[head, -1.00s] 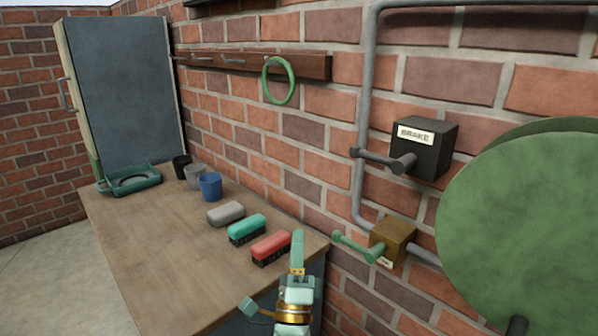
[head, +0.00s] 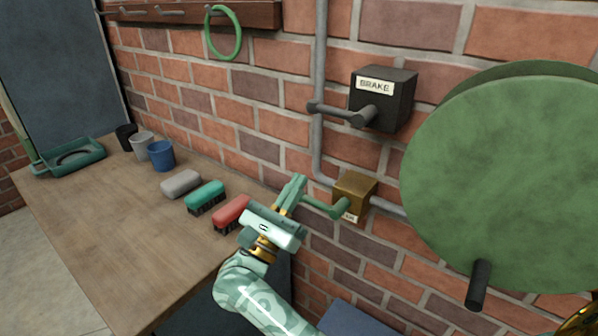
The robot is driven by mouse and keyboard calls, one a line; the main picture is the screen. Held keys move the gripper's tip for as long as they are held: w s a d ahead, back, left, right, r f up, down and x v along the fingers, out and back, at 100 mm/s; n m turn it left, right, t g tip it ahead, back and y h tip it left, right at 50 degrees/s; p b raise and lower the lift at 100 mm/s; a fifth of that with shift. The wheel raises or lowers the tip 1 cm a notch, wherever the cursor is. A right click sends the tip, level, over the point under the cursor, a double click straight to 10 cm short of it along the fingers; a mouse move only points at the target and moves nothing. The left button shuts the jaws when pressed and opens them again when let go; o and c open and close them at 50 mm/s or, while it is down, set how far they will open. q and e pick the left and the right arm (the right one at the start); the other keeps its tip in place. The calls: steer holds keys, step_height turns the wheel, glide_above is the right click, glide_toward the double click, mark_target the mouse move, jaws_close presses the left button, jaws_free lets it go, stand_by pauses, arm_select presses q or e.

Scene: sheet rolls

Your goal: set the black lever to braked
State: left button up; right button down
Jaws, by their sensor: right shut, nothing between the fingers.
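The black box labelled BRAKE (head: 398,100) is fixed to the brick wall, right of centre. Its dark grey lever (head: 338,112) points left from the pivot, nearly level, with its knob in front of the grey pipe. My right gripper (head: 295,183) is below and left of this lever, clear of it. Its fingers are together and hold nothing. They overlap the left end of the green lever (head: 325,207) on the brass box; I cannot tell whether they touch it. My left gripper is out of view.
The brass box (head: 354,190) sits on the wall below the black box. A large green disc (head: 500,180) with a dark handle (head: 479,285) is at the right. A wooden table (head: 100,230) carries a red brush (head: 232,212), other brushes and cups. A green ring (head: 238,45) hangs above.

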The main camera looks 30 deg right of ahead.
mark_target(340, 110)
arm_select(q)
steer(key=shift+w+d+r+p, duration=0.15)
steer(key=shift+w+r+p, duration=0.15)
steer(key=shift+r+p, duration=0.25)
arm_select(e)
steer(key=w+d+r, duration=0.3)
steer(key=d+r, duration=0.4)
steer(key=r, duration=0.1)
steer(key=shift+r, duration=0.2)
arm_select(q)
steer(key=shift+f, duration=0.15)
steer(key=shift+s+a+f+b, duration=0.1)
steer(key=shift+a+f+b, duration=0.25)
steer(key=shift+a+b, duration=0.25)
arm_select(e)
steer(key=shift+r+m+g+h, duration=0.3)
steer(key=shift+m+g, duration=0.5)
steer(key=shift+m, duration=0.2)
